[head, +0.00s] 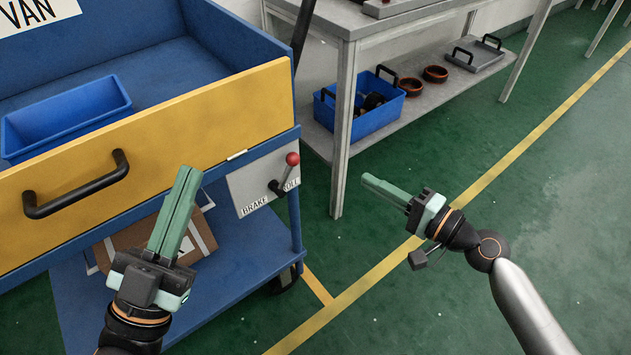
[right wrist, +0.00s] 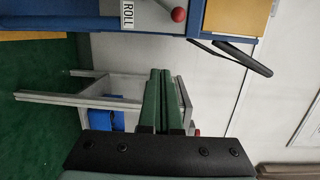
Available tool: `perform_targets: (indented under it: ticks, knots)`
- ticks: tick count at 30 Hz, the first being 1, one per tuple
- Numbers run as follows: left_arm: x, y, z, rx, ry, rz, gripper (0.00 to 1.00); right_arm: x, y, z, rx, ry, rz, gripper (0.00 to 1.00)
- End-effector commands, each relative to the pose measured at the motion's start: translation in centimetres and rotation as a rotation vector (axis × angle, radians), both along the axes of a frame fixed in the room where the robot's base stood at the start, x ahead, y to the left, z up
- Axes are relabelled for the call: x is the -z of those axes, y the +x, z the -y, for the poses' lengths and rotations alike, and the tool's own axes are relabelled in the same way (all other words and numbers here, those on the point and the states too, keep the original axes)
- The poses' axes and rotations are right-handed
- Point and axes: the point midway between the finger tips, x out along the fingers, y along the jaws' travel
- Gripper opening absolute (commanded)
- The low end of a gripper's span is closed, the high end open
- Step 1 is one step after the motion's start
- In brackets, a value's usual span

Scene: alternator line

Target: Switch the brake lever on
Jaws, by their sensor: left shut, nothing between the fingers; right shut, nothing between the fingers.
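The brake lever (head: 287,172) has a black stem and a red knob. It sits on a light plate (head: 248,189) marked BRAKE on the left and ROLL on the right, at the trolley's right end. The lever tilts up and right, toward ROLL. The red knob (right wrist: 179,14) and the ROLL label (right wrist: 127,14) also show at the top of the right wrist view. My left gripper (head: 187,174) is shut and empty, left of the plate in the picture. My right gripper (head: 368,180) is shut and empty, right of the lever and apart from it; its fingers (right wrist: 162,75) show in the wrist view.
The blue trolley (head: 225,30) has a yellow front panel (head: 190,130) with a black handle (head: 75,200). A blue bin (head: 65,115) sits inside. A cardboard box (head: 125,245) lies on its lower shelf. A grey table (head: 343,120) stands behind. Green floor on the right is open.

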Motion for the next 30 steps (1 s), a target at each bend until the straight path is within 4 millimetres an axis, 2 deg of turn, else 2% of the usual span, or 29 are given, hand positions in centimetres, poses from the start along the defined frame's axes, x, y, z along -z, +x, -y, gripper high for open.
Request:
perform_targets:
  ticks: [1, 9, 23, 30]
  knots:
    - [0.7, -0.6, 0.1, 0.010, -0.002, 0.039, 0.00, 0.7, 0.3, 0.0, -0.011, 0.034, -0.001, 0.00]
    - [-0.3, -2.5, 0.4, 0.038, -0.010, 0.148, 0.00, -0.4, 0.6, 0.0, -0.047, 0.152, -0.027, 0.00]
    - [-0.6, -2.6, 0.4, 0.039, -0.011, 0.154, 0.00, -0.7, 0.9, -0.2, -0.050, 0.160, -0.027, 0.00]
    - [-0.8, -2.6, 0.4, 0.038, -0.013, 0.154, 0.00, -0.9, 3.0, -2.4, -0.051, 0.161, -0.025, 0.00]
